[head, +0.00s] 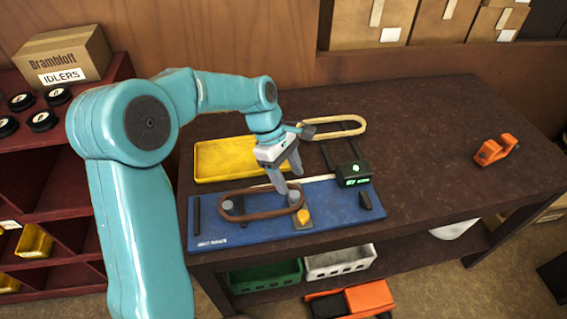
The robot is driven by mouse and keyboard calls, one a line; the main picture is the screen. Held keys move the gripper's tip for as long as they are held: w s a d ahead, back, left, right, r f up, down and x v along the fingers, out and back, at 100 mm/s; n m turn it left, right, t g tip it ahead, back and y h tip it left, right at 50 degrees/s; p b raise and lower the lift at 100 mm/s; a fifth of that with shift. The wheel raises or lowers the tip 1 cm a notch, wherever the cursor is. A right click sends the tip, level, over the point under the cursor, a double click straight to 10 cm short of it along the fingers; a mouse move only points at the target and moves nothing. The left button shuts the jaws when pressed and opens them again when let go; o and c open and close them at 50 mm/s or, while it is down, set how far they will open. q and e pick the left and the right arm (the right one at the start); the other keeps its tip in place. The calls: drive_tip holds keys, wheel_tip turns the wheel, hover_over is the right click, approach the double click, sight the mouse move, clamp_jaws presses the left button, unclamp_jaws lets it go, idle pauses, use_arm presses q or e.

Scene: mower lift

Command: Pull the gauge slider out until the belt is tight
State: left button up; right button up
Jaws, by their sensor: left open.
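The blue gauge board (340,214) lies near the table's front edge. On it a brown belt (262,214) loops around two grey pulleys, one at the left (228,206) and one at the right (294,198). A yellow knob (303,216) on a small plate sits just in front of the right pulley; I cannot tell whether it belongs to the slider. A black display box (353,174) with green readout stands at the board's back right. My left gripper (289,181) is open, fingers pointing down just above and behind the right pulley. My right gripper is not in view.
A yellow tray (215,176) lies behind the board. A tan belt (345,121) lies farther back. An orange tool (495,149) stands far right, with clear tabletop (430,170) between. Green (265,278) and white (340,262) bins sit below. A red shelf (50,185) is left.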

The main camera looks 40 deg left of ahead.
use_arm(q)
drive_tip(key=v, duration=0.4)
drive_tip(key=shift+d, duration=0.1)
idle(0.3)
drive_tip(key=s+d+f+m+g, duration=0.25)
drive_tip(key=d+f, duration=0.35)
drive_tip(key=f, duration=0.3)
drive_tip(key=s+d+f+m+g, duration=0.1)
drive_tip(key=s+d+f+g, duration=0.1)
drive_tip(key=s+d+f, duration=0.45)
drive_tip(key=s+d+f+m, duration=0.4)
drive_tip(key=s+f, duration=0.2)
drive_tip(key=f, duration=0.1)
drive_tip(key=s+d+f+m, duration=0.3)
drive_tip(key=s+f+m, duration=0.15)
drive_tip(key=f, duration=0.35)
drive_tip(key=w+m+t, duration=0.1)
drive_tip(key=m+t, duration=0.1)
drive_tip(key=w+m+t, duration=0.2)
drive_tip(key=m, duration=0.1)
drive_tip(key=shift+w+a+f+t+y, duration=0.15)
drive_tip(key=shift+w+f+t+y, duration=0.05)
drive_tip(key=shift+t+y, duration=0.1)
